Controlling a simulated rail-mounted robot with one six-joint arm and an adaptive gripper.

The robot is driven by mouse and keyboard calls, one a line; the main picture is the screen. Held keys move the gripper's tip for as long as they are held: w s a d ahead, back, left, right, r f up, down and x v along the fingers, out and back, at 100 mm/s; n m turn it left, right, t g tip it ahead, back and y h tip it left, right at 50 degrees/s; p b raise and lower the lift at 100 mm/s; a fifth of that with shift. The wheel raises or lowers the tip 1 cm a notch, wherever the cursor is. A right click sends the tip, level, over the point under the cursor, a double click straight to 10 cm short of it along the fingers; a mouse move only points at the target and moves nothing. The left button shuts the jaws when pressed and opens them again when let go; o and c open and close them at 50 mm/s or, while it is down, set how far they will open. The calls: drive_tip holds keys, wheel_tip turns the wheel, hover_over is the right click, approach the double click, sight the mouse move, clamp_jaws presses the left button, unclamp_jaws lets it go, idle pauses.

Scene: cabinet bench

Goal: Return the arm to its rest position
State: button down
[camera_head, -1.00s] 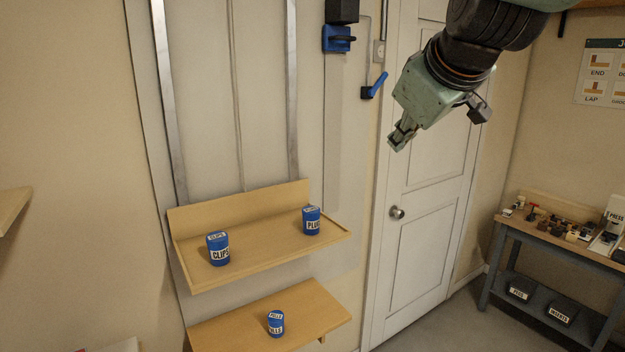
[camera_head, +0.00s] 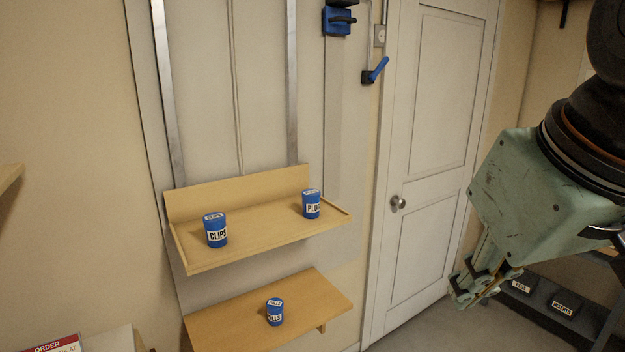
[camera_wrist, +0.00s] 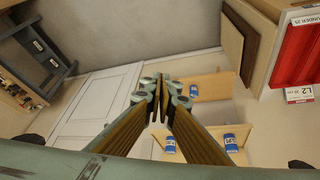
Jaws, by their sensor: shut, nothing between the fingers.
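My gripper (camera_head: 474,288) is at the right of the head view, pointing down and left in front of the door's lower right side. It is shut and empty. It also shows in the wrist view (camera_wrist: 164,82), its fingers together at the centre. It is apart from the shelves and touches nothing that I can see.
The upper shelf (camera_head: 262,234) holds the blue CLIPS can (camera_head: 216,230) and another blue can (camera_head: 311,204). The lower shelf (camera_head: 240,322) holds one blue can (camera_head: 275,312). A white door (camera_head: 440,90) and a bench with dark bins (camera_head: 566,304) stand behind my gripper.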

drive_tip(key=s+d+f+m+g+b, duration=0.1)
drive_tip(key=s+f+m, duration=0.1)
drive_tip(key=s+f, duration=0.3)
drive_tip(key=s, duration=0.4)
drive_tip(key=shift+s+f, duration=0.25)
drive_tip(key=shift+f, duration=0.15)
